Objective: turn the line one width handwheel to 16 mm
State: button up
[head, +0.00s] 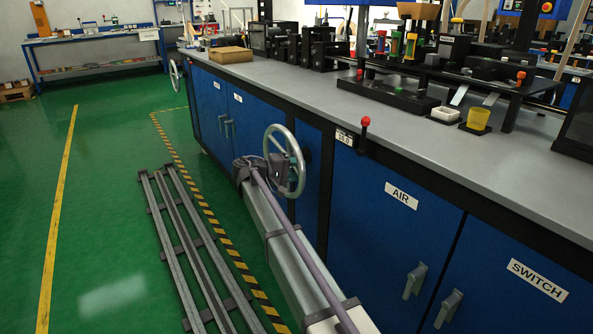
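A grey spoked handwheel (301,163) stands out from the front of the blue cabinet bench, in the middle of the head view. My gripper (280,167) is dark and sits at the wheel's lower left, overlapping its spokes and rim. I cannot tell whether it touches the wheel or has its fingers shut on it. A small white readout plate (344,138) is on the bench edge right of the wheel; its digits are too small to read surely. A second handwheel (174,75) is farther back at the bench's far end.
A red-knobbed lever (365,121) rises by the readout. Cabinet doors marked AIR (401,195) and SWITCH (537,279) have protruding handles. Metal floor rails (186,240) lie left of my arm, beside yellow-black tape. Machinery and cups stand on the grey benchtop. Green floor at left is mostly clear.

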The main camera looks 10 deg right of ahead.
jog(key=p+v, duration=0.2)
jog(key=v, duration=0.9)
jog(key=shift+d, duration=0.1)
